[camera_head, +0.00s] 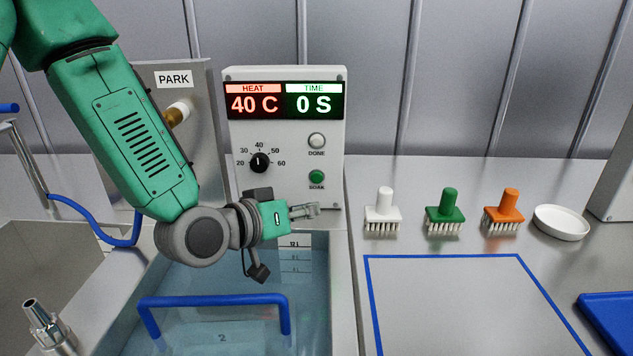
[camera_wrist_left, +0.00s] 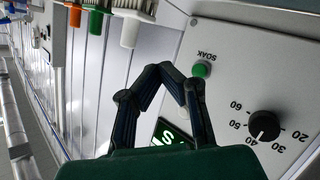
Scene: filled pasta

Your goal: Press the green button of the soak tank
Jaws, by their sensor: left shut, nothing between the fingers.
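The soak tank's control box (camera_head: 240,190) stands behind the water-filled tank (camera_head: 338,275). Its green SOAK button (camera_head: 316,176) is at the lower right of the panel, and it also shows in the wrist view (camera_wrist_left: 201,70). The display (camera_head: 285,101) reads HEAT 40 C and TIME 0 S. My left gripper (camera_head: 314,210) is shut and empty, in front of the box's lower edge and below the button in the head view. In the wrist view its fingertips (camera_wrist_left: 166,68) appear beside the button, with a gap in the picture. My right gripper is not in view.
A black dial (camera_head: 259,162) and a pale DONE lamp (camera_head: 316,140) are on the panel. A blue handle (camera_head: 213,299) is in the tank. White (camera_head: 384,212), green (camera_head: 445,212) and orange (camera_head: 504,210) brushes and a white dish (camera_head: 561,222) stand on the right counter.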

